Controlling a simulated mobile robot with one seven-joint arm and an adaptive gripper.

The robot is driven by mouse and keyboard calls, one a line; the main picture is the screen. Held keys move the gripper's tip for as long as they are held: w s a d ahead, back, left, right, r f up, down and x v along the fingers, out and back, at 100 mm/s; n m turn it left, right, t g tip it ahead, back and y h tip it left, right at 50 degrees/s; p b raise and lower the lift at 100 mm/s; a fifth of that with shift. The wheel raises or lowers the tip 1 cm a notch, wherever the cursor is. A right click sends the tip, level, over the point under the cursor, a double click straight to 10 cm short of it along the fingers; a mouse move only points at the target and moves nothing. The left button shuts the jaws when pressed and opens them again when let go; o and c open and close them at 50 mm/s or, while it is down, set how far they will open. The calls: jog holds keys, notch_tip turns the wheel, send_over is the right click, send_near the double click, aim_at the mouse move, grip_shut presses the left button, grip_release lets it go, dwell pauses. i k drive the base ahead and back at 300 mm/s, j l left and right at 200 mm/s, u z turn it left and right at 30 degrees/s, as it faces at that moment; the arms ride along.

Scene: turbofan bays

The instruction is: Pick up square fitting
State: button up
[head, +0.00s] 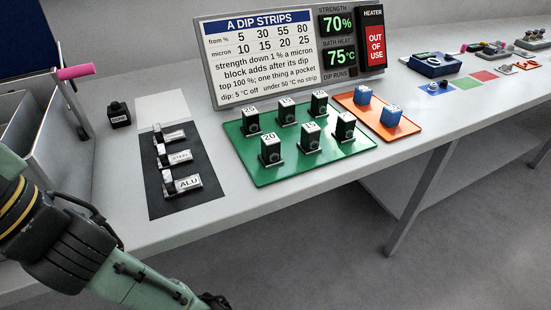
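I cannot single out a square fitting for certain in the head view. Small flat parts lie far along the bench at the right: a greyish-orange one (504,68) and an orange one (527,65), too small to make out their shapes. A little part sits on or by a blue square (437,87), also too small to tell. My arm comes in from the left edge, and my gripper (215,300) is a dark shape at the bottom edge, mostly cut off, in front of and below the bench. Its fingers are not clear, and I see nothing held.
A green tray (262,176) of numbered black blocks and an orange tray (371,118) with two blue blocks fill the middle bench. A dark mat (159,206) bears labelled metal pieces. A sign (262,55) stands behind. Grey bins (60,120) stand left. The front bench strip is clear.

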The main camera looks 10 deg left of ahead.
aim_at(270, 157)
jog(key=z, duration=1.25)
jog(key=k+j+z, duration=0.15)
jog(key=j+z, duration=0.15)
jog(key=k+j+z, duration=0.25)
jog(key=j, duration=0.2)
jog(key=k+j, duration=0.15)
jog(key=j, duration=0.15)
jog(key=k+j, duration=0.15)
jog(key=i+j, duration=0.05)
jog(key=j, duration=0.05)
